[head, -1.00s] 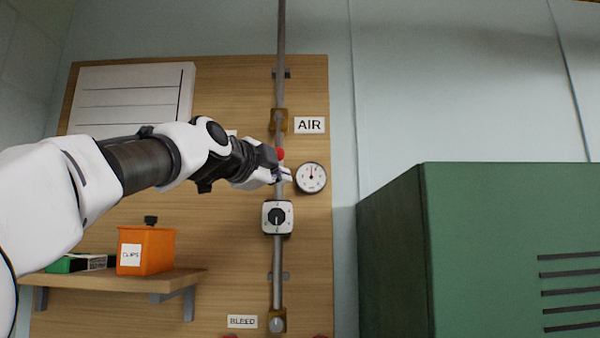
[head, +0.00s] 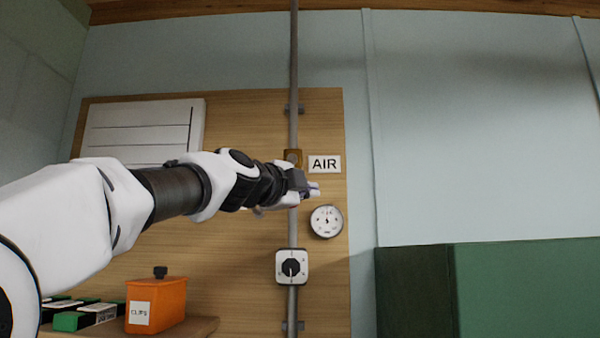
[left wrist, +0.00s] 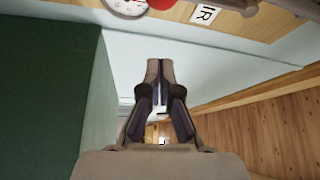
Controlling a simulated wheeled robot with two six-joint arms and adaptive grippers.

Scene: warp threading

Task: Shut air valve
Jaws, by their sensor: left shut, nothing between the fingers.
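The air valve's brass body (head: 293,157) sits on the vertical pipe beside the AIR label (head: 323,164). Its handle is hidden behind my gripper in the head view. In the left wrist view a red knob (left wrist: 160,3) shows at the top edge, next to the label (left wrist: 205,14). My left gripper (head: 312,190) is in front of the pipe, just below the brass body and label. In the left wrist view its fingertips (left wrist: 160,68) are together with nothing between them, apart from the red knob in the picture. My right gripper is not in view.
A round gauge (head: 326,221) is just below my left gripper. A switch box (head: 292,267) is lower on the pipe (head: 294,60). An orange clips bin (head: 157,303) stands on a shelf at lower left. A green cabinet (head: 530,290) fills the lower right.

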